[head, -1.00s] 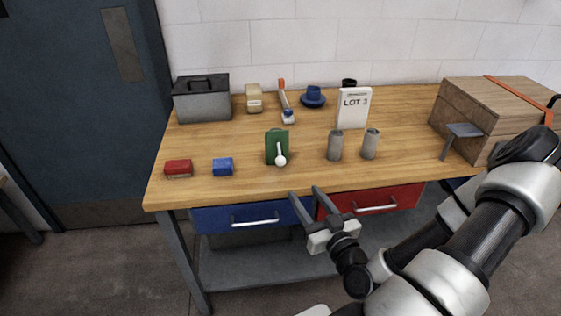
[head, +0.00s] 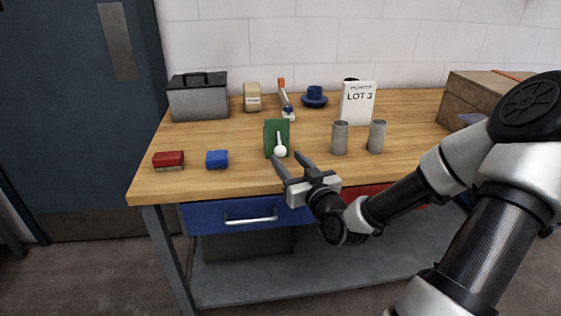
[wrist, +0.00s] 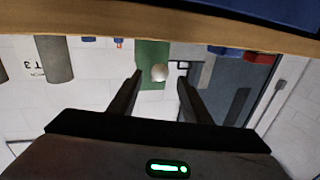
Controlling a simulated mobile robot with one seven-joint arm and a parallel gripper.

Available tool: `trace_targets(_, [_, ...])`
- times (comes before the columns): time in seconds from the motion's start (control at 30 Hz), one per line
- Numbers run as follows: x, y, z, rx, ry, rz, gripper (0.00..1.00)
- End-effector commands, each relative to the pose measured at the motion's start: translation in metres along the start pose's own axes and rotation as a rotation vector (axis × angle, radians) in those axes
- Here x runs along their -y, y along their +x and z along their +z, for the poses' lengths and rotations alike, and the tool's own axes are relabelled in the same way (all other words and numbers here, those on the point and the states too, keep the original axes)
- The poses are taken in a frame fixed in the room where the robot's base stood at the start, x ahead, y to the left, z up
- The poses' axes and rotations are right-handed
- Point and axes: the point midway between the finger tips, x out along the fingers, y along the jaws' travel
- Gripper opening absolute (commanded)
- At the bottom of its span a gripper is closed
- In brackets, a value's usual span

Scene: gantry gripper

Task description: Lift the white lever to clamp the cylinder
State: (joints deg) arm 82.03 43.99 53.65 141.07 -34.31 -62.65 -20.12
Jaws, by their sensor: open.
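The white lever (head: 280,149) hangs with its ball knob low on the front of an upright green panel (head: 270,137) near the table's front edge. My gripper (head: 286,158) is open and empty just in front of the knob. In the wrist view the white knob (wrist: 159,72) appears between the two finger tips, with the green panel (wrist: 152,50) behind it; I cannot tell if they touch. Two grey cylinders, a left one (head: 340,138) and a right one (head: 377,137), stand upright to the right of the panel. No cylinder shows at the lever.
A red block (head: 168,160) and a blue block (head: 217,160) lie to the left. A white LOT 3 sign (head: 358,103) stands behind the cylinders.

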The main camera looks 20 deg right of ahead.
Motion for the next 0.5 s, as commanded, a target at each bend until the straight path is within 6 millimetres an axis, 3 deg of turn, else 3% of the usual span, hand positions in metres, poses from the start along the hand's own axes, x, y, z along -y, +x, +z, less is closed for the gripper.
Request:
trace_targets(0.2, [0.001,0.040,0.000,-0.001,0.000,-0.002,0.44])
trace_targets(0.5, [0.000,0.058,-0.001,0.001,-0.001,-0.001,0.44])
